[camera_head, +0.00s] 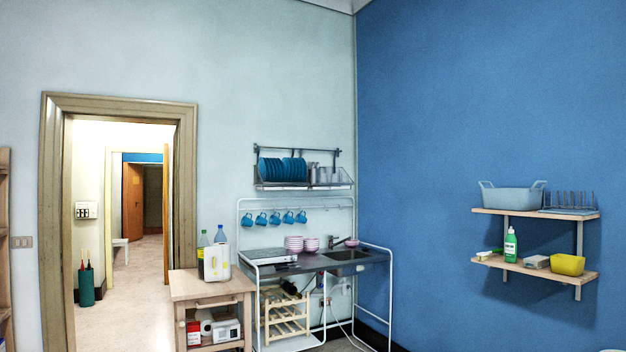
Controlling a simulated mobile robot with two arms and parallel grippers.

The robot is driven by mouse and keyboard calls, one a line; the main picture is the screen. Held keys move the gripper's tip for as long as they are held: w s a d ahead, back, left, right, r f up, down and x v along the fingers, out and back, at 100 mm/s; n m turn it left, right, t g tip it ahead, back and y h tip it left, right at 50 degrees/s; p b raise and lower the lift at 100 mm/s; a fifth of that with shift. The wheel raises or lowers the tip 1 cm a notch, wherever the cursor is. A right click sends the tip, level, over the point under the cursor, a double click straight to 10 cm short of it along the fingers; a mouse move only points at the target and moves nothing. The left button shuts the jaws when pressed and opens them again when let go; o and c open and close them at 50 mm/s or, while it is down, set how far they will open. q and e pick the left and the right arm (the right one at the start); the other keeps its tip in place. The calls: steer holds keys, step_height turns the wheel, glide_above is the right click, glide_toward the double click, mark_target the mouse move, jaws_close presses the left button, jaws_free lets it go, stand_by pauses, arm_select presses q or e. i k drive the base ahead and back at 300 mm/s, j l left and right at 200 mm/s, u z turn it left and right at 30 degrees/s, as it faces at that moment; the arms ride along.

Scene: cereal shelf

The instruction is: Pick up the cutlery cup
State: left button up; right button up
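I cannot make out a cutlery cup for certain. Small grey, cup-like items (322,175) stand at the right end of the wall rack (300,185), too small to identify. Blue plates (282,168) stand upright in the rack's left part. Neither of my grippers is in view.
A kitchenette with a sink (348,255), pink-and-white bowls (294,243) and hanging blue mugs (275,218) is in the corner. A wooden cart (205,285) stands left of it, beside an open doorway. Right wall shelves (540,212) hold a blue tub (513,198), green bottle (510,246) and yellow bowl (567,264).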

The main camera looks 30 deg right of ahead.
mark_target(313, 173)
steer(key=i+l+z, duration=0.35)
steer(key=i, duration=0.2)
steer(key=i+l+z, duration=0.2)
steer(key=i+z, duration=0.15)
steer(key=i, duration=0.25)
steer(key=i+z, duration=0.3)
steer(key=i, duration=2.7)
steer(key=l, duration=0.1)
